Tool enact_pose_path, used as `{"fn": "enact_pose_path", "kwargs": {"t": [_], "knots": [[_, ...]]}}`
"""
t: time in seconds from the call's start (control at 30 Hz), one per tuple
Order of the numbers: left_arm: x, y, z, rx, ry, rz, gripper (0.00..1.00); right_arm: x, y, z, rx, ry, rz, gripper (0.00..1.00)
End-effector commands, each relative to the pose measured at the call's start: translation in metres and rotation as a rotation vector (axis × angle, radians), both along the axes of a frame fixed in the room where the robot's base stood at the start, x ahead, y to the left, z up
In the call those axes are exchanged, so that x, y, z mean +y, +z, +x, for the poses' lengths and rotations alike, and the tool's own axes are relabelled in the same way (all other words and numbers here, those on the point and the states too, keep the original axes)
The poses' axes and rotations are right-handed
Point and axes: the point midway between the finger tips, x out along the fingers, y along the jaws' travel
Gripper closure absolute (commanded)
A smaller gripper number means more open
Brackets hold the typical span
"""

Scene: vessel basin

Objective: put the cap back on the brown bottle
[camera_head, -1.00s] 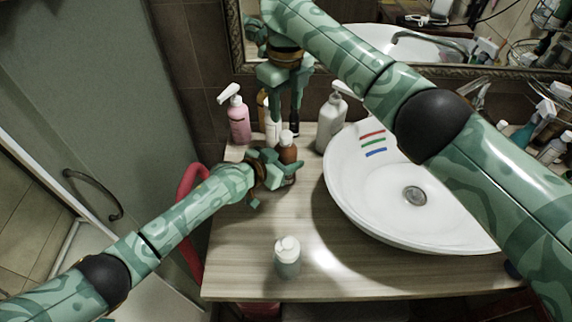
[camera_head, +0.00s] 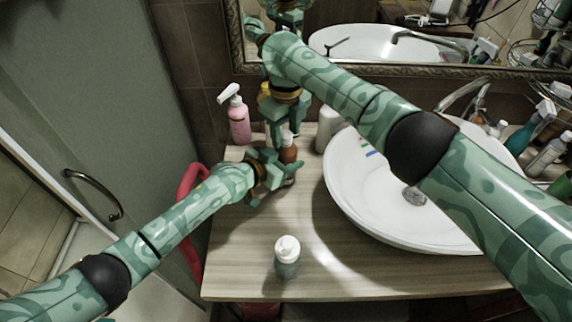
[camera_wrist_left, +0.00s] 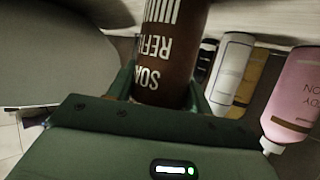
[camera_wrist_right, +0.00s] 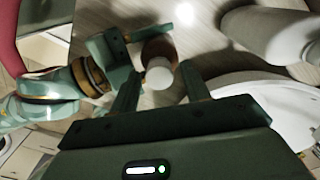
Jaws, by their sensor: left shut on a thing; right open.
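The brown bottle (camera_head: 289,154) stands upright at the back of the counter, left of the basin. My left gripper (camera_head: 284,168) is shut around its body; the left wrist view shows the brown bottle (camera_wrist_left: 172,50) with its white lettering between the fingers. A round white cap (camera_wrist_right: 160,73) shows at the top of the brown bottle in the right wrist view. Whether it is seated fully is not clear. My right gripper (camera_wrist_right: 160,80) is open and points down, its fingers on either side of the cap and apart from it. In the head view it partly hides the cap.
A pink pump bottle (camera_head: 239,122) stands behind on the left. A pale bottle (camera_head: 326,132) stands behind, close to the white basin (camera_head: 440,225). A small white-topped bottle (camera_head: 287,260) stands near the front edge. The counter between is clear.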

Motion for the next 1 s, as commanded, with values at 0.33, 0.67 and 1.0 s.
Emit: {"fn": "enact_pose_path", "kwargs": {"t": [0.33, 0.67, 1.0], "knots": [[-0.0001, 0.0, -0.0001, 0.0, 0.0, 0.0, 1.0, -0.0001, 0.0002, 0.0, 0.0, 0.0, 0.0, 1.0], [-0.0001, 0.0, -0.0001, 0.0, 0.0, 0.0, 1.0, 0.0, -0.0007, -0.0006, 0.002, -0.433, 0.001, 1.0], [0.0001, 0.0, -0.0001, 0.0, 0.0, 0.0, 1.0, 0.0008, -0.0013, -0.0011, 0.003, -1.552, -0.001, 1.0]]}}
